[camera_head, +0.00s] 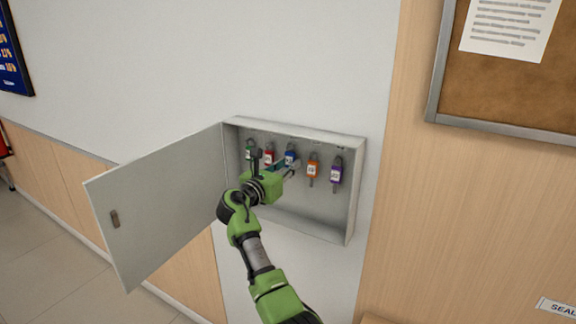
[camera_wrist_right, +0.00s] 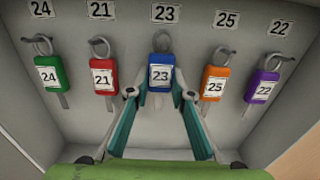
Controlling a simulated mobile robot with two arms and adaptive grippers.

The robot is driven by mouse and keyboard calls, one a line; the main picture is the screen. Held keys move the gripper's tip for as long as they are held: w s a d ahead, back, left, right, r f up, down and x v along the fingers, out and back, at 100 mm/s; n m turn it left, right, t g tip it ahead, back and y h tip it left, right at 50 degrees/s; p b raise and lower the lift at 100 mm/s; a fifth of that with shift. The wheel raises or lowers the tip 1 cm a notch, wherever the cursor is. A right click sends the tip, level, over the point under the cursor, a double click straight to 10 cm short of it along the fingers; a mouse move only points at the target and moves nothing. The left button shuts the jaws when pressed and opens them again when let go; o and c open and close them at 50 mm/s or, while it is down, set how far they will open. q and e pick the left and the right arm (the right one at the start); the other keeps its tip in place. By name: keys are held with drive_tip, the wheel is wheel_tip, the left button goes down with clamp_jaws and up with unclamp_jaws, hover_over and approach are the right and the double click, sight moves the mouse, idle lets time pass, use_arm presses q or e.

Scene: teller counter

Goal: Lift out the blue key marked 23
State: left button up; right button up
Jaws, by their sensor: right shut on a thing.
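The blue key tag marked 23 (camera_wrist_right: 160,78) hangs by its ring from a hook under the label 23, in the middle of the row in the right wrist view. In the head view the blue tag (camera_head: 290,158) is partly hidden by my right gripper (camera_head: 289,167). My right gripper (camera_wrist_right: 160,95) is in front of the key, with a fingertip at each side of the blue tag, shut on it. The ring still appears to be at the hook. My left gripper is not in view.
The grey key cabinet (camera_head: 352,200) is on the wall, its door (camera_head: 160,200) swung open to the left. Green 24 (camera_wrist_right: 48,75), red 21 (camera_wrist_right: 103,77), orange 25 (camera_wrist_right: 214,84) and purple 22 (camera_wrist_right: 262,87) tags hang close on both sides.

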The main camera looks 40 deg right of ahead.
drive_tip(key=shift+p+v, duration=0.8)
drive_tip(key=shift+v, duration=0.4)
drive_tip(key=shift+p+v, duration=0.45)
drive_tip(key=shift+v, duration=2.9)
